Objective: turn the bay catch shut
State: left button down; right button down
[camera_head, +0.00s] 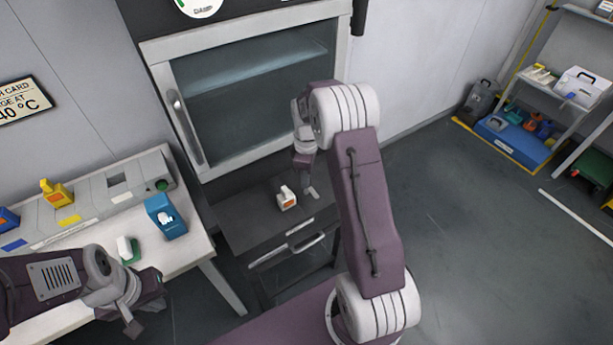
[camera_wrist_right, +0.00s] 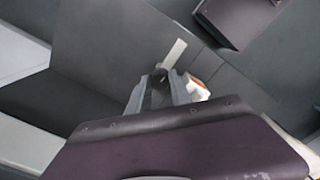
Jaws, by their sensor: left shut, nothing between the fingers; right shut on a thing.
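The bay catch (camera_head: 312,193) looks like a short pale bar on the dark flat top below the glass-fronted cabinet. It also shows in the right wrist view (camera_wrist_right: 174,53), slanting up and right from my fingers. My right gripper (camera_wrist_right: 160,88) is shut on the near end of this bar; the fingers hide that end. In the head view my right gripper (camera_head: 304,176) is over the dark top, partly hidden by its own arm. My left gripper (camera_head: 132,327) is shut and empty, low at the left, by the white table's front edge.
A white and orange bottle-like item (camera_head: 287,200) stands on the dark top, close left of my right gripper. The glass door (camera_head: 255,95) is behind. A white table (camera_head: 195,245) with a blue holder (camera_head: 165,217) is at left.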

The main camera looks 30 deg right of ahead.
jog(key=shift+r, duration=0.1)
jog(key=m+p, duration=0.2)
jog(key=m, duration=0.1)
jog(key=shift+r+m, duration=0.1)
jog(key=shift+m, duration=0.3)
jog(key=m+p, duration=0.2)
jog(key=m, duration=0.2)
jog(key=shift+m+p, duration=0.3)
jog(key=m+p, duration=0.1)
jog(key=m, duration=0.3)
jog(key=shift+m+p, duration=0.75)
jog(key=shift+m, duration=2.05)
jog(key=shift+w, duration=0.1)
jog(key=c, duration=1.2)
grip_release()
jog(key=shift+o, duration=0.2)
